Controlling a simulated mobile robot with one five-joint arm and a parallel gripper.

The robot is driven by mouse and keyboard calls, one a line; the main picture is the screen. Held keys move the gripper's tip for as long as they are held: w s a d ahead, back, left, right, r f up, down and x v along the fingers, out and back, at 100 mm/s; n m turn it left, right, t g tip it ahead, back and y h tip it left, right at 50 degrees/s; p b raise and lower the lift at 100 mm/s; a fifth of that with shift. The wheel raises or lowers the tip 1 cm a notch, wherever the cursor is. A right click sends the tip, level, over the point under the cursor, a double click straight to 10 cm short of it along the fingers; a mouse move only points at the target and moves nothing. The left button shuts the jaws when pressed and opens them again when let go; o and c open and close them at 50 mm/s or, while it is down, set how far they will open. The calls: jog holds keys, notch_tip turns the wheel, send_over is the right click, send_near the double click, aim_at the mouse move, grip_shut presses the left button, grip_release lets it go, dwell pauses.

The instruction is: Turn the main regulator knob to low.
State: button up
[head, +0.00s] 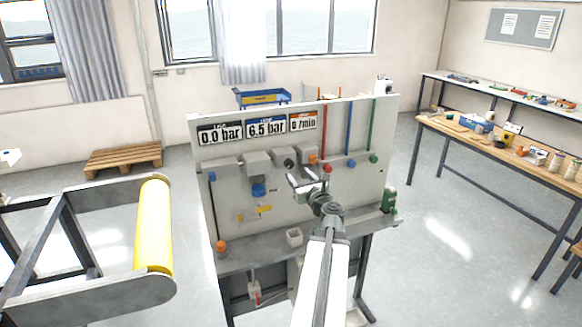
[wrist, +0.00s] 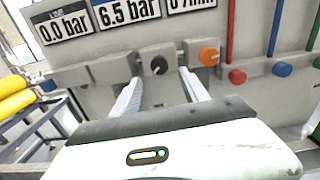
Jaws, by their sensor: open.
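A grey upright panel (head: 230,160) carries a row of grey blocks and knobs under three displays reading 0.0 bar, 6.5 bar and 0 /min. A round black knob with a pale pointer mark (wrist: 159,65) sits on a grey block below the 6.5 bar display; I take it for the main regulator knob, though no label on it is readable. It also shows in the head view (head: 288,162). My gripper (wrist: 160,78) is open and empty, its two fingers to either side of the black knob in the wrist view. In the head view my gripper (head: 302,178) is in front of the panel.
An orange knob (wrist: 208,56) is close right of the fingers, then red (wrist: 237,76) and blue (wrist: 282,69) knobs under coloured pipes. A blue knob (head: 258,190) is lower left. A yellow roller (head: 154,225) stands left, a workbench (head: 440,128) right.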

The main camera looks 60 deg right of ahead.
aim_at(290, 166)
jog(key=x, duration=0.8)
grip_shut()
jog(key=shift+a, duration=0.2)
jog(key=shift+d, duration=0.1)
